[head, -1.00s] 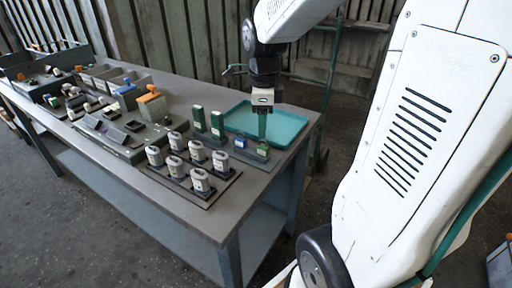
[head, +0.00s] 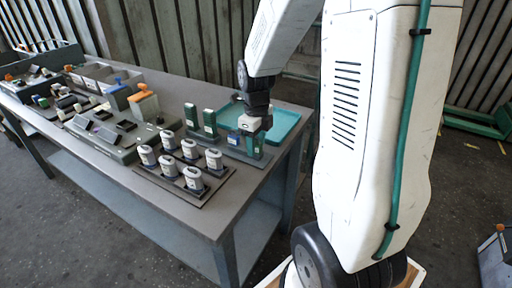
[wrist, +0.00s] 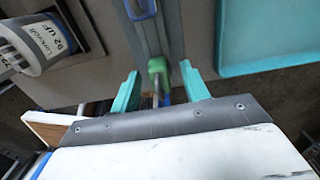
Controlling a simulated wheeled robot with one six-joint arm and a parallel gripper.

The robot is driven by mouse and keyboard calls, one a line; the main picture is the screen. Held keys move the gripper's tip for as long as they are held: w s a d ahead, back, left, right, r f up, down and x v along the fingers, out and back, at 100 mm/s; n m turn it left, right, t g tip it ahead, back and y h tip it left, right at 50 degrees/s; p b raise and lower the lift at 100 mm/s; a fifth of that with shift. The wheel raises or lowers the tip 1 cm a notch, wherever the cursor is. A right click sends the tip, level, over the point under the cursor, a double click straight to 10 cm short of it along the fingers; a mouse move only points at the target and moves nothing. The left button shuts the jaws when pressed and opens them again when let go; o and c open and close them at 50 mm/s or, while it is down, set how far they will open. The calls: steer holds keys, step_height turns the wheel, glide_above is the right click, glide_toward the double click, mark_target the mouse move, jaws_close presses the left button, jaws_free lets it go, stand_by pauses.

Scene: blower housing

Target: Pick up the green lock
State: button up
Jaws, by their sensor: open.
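The green lock (wrist: 157,68) shows in the wrist view, with its green body between my fingertips and its metal shackle reaching back toward the palm. My gripper (wrist: 160,72) is open, with one teal finger on each side of the lock and a visible gap on both sides. In the head view my gripper (head: 250,146) is low over the right end of the table, and it largely hides the green lock there. The blue lock (wrist: 141,8) is just beyond the green one, on the same grey strip.
White capacitors (head: 193,178) stand on a dark board to the left; one (wrist: 35,40) is close in the wrist view. The teal tray (wrist: 268,66) lies to the right. Two green upright blocks (head: 209,122) stand behind. Grey housings (head: 115,130) fill the table's left part.

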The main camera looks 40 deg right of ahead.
steer(key=c, duration=0.9)
